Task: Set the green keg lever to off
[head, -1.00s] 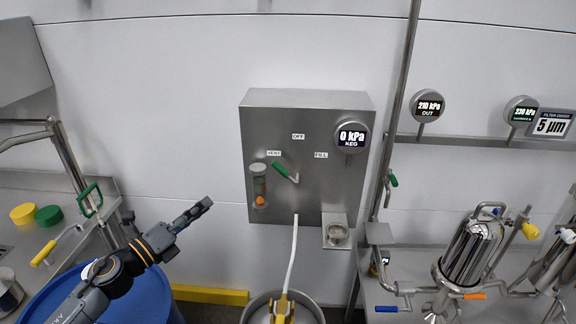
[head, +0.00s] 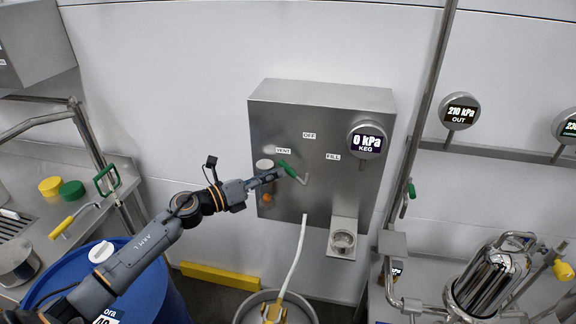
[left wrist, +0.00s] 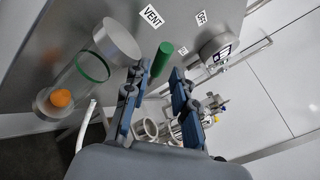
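The green keg lever (head: 288,169) sits on the steel keg panel (head: 345,105), its handle slanting up and left from the pivot toward the VENT label (head: 283,150). The OFF label (head: 309,135) is above it, and the FILL label (head: 333,157) is to the right. My left gripper (head: 278,176) is at the handle's left end. In the left wrist view the left gripper (left wrist: 157,82) is open, and the green lever (left wrist: 162,59) shows between and just beyond its fingertips. I cannot tell whether they touch. My right gripper is not in view.
A sight glass with an orange ball (left wrist: 61,98) is beside the left gripper. The keg gauge (head: 367,141) reads 0 kPa. A white hose (head: 293,255) hangs below the panel. A blue barrel (head: 150,285) stands under my left arm.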

